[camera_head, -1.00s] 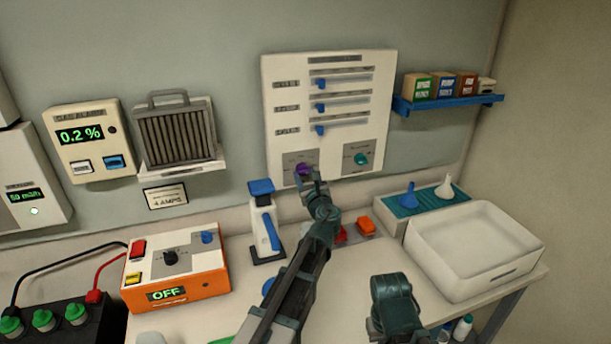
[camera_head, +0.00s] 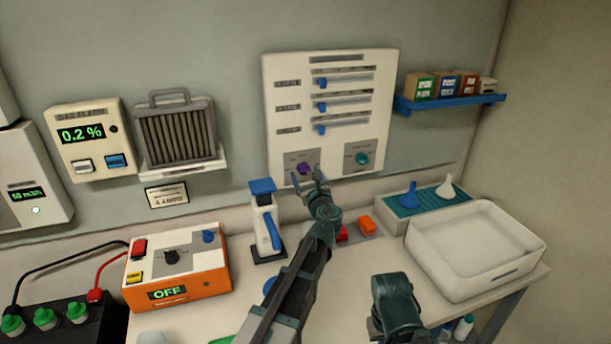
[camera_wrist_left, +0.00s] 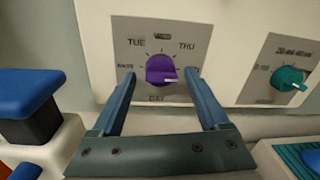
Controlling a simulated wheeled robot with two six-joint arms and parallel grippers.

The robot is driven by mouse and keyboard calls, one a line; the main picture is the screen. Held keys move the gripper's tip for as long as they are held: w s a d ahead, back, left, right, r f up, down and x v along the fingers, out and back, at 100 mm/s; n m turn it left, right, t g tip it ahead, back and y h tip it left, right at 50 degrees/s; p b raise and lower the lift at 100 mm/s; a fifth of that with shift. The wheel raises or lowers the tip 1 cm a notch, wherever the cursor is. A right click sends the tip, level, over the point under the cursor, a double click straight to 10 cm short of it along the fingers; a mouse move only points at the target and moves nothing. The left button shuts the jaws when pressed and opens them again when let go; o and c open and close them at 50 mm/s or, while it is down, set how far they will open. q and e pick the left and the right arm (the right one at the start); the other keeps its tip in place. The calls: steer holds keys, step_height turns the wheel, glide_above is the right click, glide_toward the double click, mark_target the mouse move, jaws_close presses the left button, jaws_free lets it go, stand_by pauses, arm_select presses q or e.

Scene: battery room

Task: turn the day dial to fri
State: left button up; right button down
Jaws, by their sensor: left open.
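The day dial is a purple knob (camera_head: 304,169) on a grey plate at the lower left of the white wall panel. In the left wrist view the purple knob (camera_wrist_left: 160,69) has its white mark toward the right and slightly down. TUE and THU labels show above it; the label at its right is partly hidden by a finger. My left gripper (camera_head: 308,182) is open, just below and in front of the knob. In the wrist view its fingers (camera_wrist_left: 162,82) stand apart on either side of the knob, with nothing held.
A teal knob (camera_head: 362,158) sits right of the purple one, below several blue sliders. A white and blue bottle-like device (camera_head: 265,225) stands left of my left arm. A white tray (camera_head: 480,275) is at the right, and an orange-fronted box (camera_head: 175,292) at the left.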

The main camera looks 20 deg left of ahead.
arm_select(q)
steer(key=v, duration=1.3)
steer(key=shift+s+d, duration=0.2)
steer(key=shift+s, duration=0.05)
